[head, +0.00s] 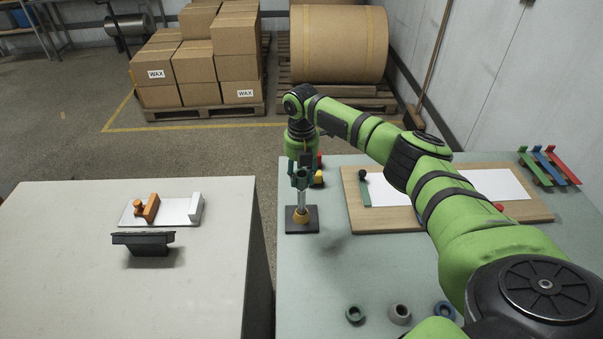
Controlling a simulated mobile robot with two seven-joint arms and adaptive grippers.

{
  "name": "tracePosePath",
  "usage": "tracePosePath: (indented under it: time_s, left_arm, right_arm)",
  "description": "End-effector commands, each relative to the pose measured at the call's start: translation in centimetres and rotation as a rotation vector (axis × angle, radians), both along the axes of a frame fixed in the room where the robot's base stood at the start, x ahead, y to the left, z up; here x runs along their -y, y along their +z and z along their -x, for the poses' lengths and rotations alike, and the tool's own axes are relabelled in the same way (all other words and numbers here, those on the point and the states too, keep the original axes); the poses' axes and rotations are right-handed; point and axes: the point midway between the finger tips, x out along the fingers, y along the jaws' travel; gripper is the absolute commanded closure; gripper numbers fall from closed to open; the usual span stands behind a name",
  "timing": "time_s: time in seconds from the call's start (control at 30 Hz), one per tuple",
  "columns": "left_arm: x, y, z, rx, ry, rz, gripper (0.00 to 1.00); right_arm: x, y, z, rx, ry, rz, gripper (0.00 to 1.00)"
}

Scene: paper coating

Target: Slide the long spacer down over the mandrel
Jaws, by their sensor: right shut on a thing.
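The mandrel (301,199) is a pale upright rod on a dark square base (301,226), with an orange-yellow collar (300,215) at its foot. It stands near the left edge of the right-hand table. My right gripper (301,174) points down over the mandrel, shut on a dark green piece (300,182), which I take to be the long spacer. The fingers hide much of that piece. It appears in line with the rod's upper part; I cannot tell how far it is around it. My left gripper is not in view.
A green ring (355,314), a grey ring (400,313) and a blue ring (445,310) lie at the table's front. A wooden board (400,220) with white paper lies right of the mandrel. Small red and yellow things (319,179) stand close behind my right gripper.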

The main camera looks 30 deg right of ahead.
Motion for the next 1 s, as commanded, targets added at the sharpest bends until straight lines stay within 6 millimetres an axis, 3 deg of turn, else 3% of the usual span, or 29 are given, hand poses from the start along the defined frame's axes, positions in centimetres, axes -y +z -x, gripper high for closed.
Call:
tracePosePath:
  time_s: [1.0]
  left_arm:
    - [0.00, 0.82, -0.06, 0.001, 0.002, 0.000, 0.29]
  right_arm:
    - [-0.04, -0.01, 0.03, -0.001, 0.000, -0.001, 0.95]
